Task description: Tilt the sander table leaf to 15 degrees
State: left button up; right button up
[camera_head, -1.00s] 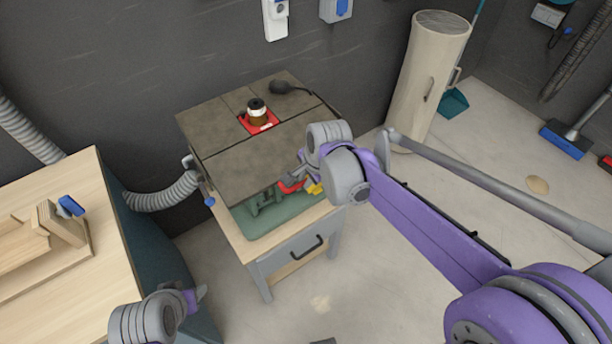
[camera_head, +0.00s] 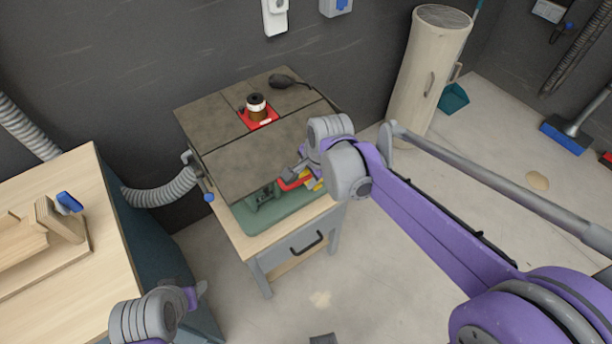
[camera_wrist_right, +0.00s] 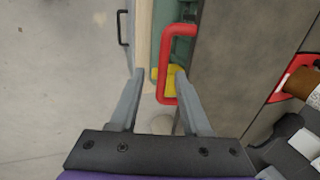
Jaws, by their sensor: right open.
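The sander table leaf (camera_head: 250,158) is the grey front half of the sander's top and looks roughly level with the back half; I cannot read its angle. A red handle (camera_head: 288,184) shows under its front right edge, with a yellow part (camera_head: 318,185) beside it. My right gripper (camera_head: 298,173) is at that edge. In the right wrist view the gripper (camera_wrist_right: 160,78) is open, and the long bar of the red handle (camera_wrist_right: 165,62) appears between its fingertips; contact is unclear. My left gripper (camera_head: 197,294) is low at the left, far from the sander; its fingers are unclear.
The spindle (camera_head: 256,106) stands in a red insert behind the leaf. A blue-tipped lever (camera_head: 209,197) and a grey hose (camera_head: 160,194) are at the sander's left. A workbench (camera_head: 95,275) stands at the left.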

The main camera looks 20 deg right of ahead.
jog(key=v, duration=0.9)
jog(key=shift+r+p, duration=0.3)
jog(key=shift+p, duration=0.05)
jog(key=shift+s+d, duration=0.1)
jog(key=s+d+f+n+t, duration=0.1)
jog(key=s+f+n, duration=0.3)
jog(key=s+n, duration=0.3)
jog(key=s+d+f+n+h, duration=0.1)
jog(key=s+d+f+n, duration=0.1)
jog(key=s+f+n, duration=0.3)
jog(key=s+n+p, duration=0.1)
jog(key=s+n, duration=0.1)
jog(key=s, duration=0.2)
jog(key=shift+s+d+t, duration=0.25)
jog(key=shift+s+t, duration=0.1)
jog(key=shift+t, duration=0.05)
jog(key=shift+f, duration=0.15)
